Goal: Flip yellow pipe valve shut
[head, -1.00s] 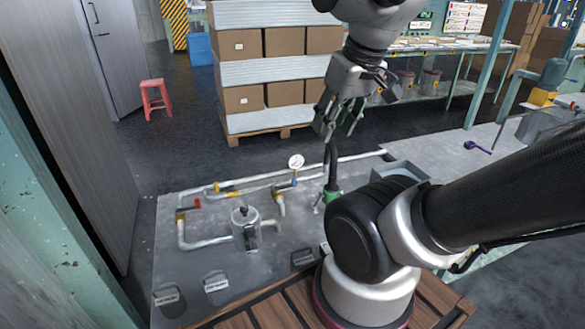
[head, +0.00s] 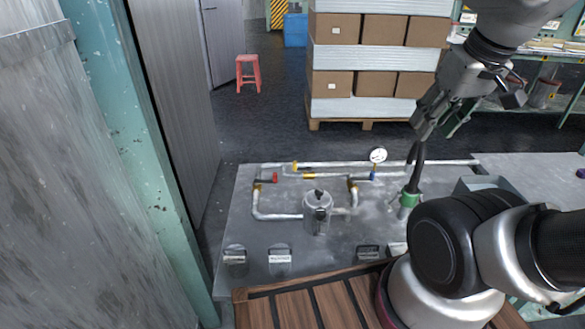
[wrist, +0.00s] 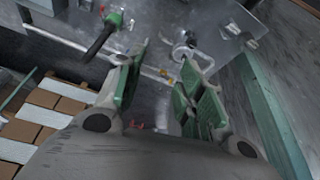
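The pipework lies low on a grey board (head: 235,235). A small yellow handle (head: 308,176) lies along a pipe at the back. Yellow also marks a pipe spot (head: 295,166) just behind it. I cannot tell for sure which yellow part is the valve or how its handle is set. A red handle (head: 275,178) is to the left and a blue one (head: 373,176) to the right. My gripper (head: 430,125) hangs above and right of the pipes. In the wrist view its green-padded fingers (wrist: 163,62) are apart and empty, with a yellow bit (wrist: 166,73) showing between them in the distance.
A black upright tube with a green base (head: 411,199) stands below my gripper. A round gauge (head: 378,155) and a metal canister (head: 317,212) rise from the board. Stacked boxes (head: 385,28) stand behind, a red stool (head: 248,73) at the back left, a teal post (head: 140,150) at the left.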

